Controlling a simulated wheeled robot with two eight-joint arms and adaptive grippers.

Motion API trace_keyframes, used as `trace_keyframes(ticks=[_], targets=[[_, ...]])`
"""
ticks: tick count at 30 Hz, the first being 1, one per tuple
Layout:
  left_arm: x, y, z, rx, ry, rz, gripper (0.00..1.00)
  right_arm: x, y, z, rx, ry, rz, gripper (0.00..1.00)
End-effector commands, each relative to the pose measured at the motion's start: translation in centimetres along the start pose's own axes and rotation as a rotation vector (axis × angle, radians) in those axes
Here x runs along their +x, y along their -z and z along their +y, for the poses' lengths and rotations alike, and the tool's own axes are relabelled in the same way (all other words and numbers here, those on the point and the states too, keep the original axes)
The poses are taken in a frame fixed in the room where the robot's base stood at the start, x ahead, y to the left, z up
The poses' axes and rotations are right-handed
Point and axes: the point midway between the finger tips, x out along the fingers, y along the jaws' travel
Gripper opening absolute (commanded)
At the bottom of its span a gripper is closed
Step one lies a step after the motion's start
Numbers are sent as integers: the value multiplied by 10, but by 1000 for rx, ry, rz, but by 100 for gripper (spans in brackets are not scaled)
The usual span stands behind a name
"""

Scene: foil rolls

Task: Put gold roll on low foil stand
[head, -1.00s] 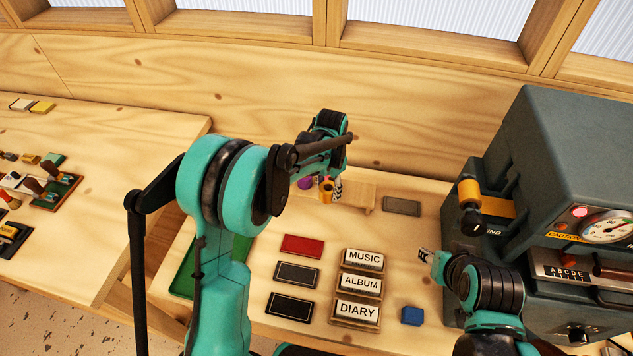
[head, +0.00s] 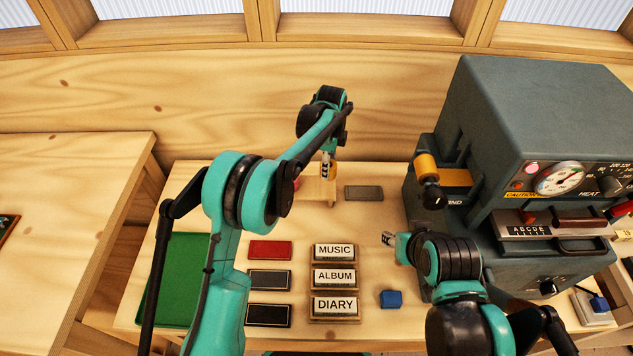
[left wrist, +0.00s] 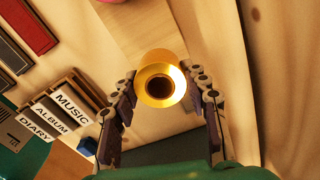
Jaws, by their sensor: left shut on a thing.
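My left gripper (head: 327,166) is over the back of the table, at the low wooden foil stand (head: 318,194). In the left wrist view the gold roll (left wrist: 160,86) sits between the two fingers of the left gripper (left wrist: 165,105), its open end facing the camera. The stand shows behind the roll there (left wrist: 128,30). I cannot tell whether the roll touches the stand.
A grey press (head: 530,120) with a gold roll on its side (head: 427,168) stands at the right. Label blocks (head: 334,279), red (head: 270,250) and dark pads, a blue block (head: 391,299) and a green tray (head: 180,270) occupy the front. A grey pad (head: 364,193) lies right of the stand.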

Motion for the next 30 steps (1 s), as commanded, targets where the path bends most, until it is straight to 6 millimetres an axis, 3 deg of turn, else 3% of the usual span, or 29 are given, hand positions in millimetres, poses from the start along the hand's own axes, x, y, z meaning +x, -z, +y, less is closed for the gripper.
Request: trace_keyframes(ticks=[6,10,16,28,29,30], targets=[[15,-23,10,-2,0,0,13,7,-5,0,0,0,0,40],[24,-24,11,-1,0,0,13,10,-7,0,0,0,0,40],[54,-24,11,-1,0,0,13,22,-15,0,0,0,0,40],[59,-24,11,-1,0,0,13,23,-16,0,0,0,0,40],[59,-24,11,-1,0,0,50,23,-16,0,0,0,0,40],[58,-24,11,-1,0,0,61,22,-16,0,0,0,0,40]])
